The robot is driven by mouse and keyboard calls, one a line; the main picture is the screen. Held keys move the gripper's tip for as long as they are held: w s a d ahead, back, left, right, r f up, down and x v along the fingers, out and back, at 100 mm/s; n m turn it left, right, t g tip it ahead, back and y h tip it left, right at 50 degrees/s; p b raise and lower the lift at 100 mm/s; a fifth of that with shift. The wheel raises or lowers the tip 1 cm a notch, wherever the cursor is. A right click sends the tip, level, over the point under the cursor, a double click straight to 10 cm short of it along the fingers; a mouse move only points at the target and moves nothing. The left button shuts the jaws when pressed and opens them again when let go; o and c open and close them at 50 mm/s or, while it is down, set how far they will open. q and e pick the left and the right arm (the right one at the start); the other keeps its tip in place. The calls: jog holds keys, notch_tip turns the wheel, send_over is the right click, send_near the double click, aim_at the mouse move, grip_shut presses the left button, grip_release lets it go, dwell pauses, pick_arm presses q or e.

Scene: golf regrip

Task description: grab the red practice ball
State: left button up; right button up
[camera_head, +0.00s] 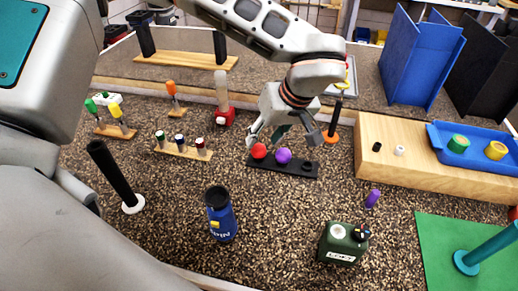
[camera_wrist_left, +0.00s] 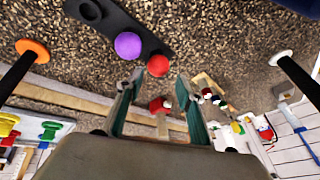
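The red practice ball (camera_head: 259,151) sits at the left end of a low black holder strip (camera_head: 296,168), beside a purple ball (camera_head: 283,156). An empty-looking spot is at the strip's right end. My left gripper (camera_head: 281,137) is open and empty, with its fingers pointing down above the strip. In the left wrist view the red ball (camera_wrist_left: 158,65) appears just beyond the fingertips, between their lines and nearer the left one. The purple ball (camera_wrist_left: 128,46) lies outside the left finger. My right gripper is not in view.
A blue bottle (camera_head: 221,215) and a dark green box (camera_head: 342,244) stand in front on the speckled surface. A small wooden rack (camera_head: 183,150) is to the left. A wooden block (camera_head: 430,165) with a blue tray (camera_head: 478,160) is at right.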

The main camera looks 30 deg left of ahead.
aim_at(260, 146)
pick_arm(q)
jog(key=x, duration=0.5)
jog(key=shift+d+f, duration=0.15)
jog(key=shift+f, duration=0.15)
jog(key=shift+r, duration=0.1)
jog(key=c, duration=0.8)
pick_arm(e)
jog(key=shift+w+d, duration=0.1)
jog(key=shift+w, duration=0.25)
pick_arm(q)
jog(key=shift+w+r, duration=0.1)
jog(key=shift+r, duration=0.45)
jog(key=shift+r+p, duration=1.15)
jog(key=shift+r, duration=8.3)
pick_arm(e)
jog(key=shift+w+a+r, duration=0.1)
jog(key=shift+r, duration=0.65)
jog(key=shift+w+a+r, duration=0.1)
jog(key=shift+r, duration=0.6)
